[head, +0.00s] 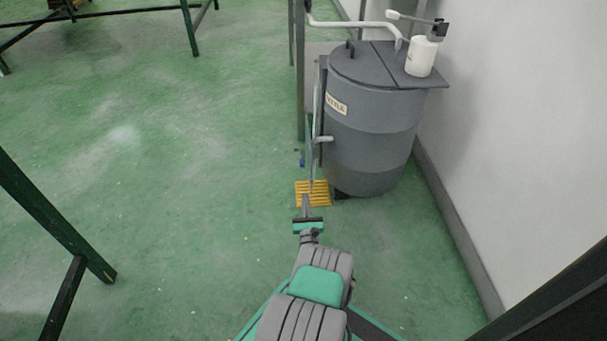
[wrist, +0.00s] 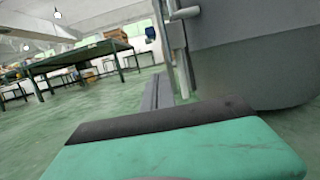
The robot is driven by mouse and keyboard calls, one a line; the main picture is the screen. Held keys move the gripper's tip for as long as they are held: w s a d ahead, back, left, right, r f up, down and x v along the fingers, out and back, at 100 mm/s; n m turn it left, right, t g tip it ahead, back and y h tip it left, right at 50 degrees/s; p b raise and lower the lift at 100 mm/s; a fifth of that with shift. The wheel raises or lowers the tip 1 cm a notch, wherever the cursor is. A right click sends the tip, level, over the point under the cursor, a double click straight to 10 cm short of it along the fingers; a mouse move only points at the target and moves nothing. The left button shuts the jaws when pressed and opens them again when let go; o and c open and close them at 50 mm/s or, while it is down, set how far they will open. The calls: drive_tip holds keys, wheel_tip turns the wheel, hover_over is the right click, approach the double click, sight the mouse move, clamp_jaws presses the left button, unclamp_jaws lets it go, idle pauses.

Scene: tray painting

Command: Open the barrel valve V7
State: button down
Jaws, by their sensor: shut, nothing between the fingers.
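The grey barrel (head: 372,145) stands against the right wall in the head view, with a small unreadable label on its side. A light grey lever-like handle (head: 323,139) sticks out at its left side beside a vertical pipe. I cannot read a V7 mark, so I cannot tell whether this is the valve. In the wrist view the handle (wrist: 184,13) is at the top, left of the barrel (wrist: 255,50). My gripper (head: 305,200) is shut and empty, low in front of the barrel and apart from the handle. Its narrow fingers (wrist: 158,92) also show in the wrist view.
A yellow floor grate (head: 318,188) lies by the barrel's foot. A white container (head: 421,57) stands on the lid, near an overhead pipe. A dark post (head: 296,70) stands left of the barrel. Green-legged tables (wrist: 85,57) are farther left.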

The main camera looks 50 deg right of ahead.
sight(301, 157)
drive_tip(key=w+d+r+b, duration=0.2)
drive_tip(key=w+d+r, duration=0.3)
drive_tip(key=d+r, duration=0.1)
drive_tip(key=shift+w, duration=0.3)
drive_tip(key=shift+d+r, duration=0.1)
drive_tip(key=shift+r, duration=0.05)
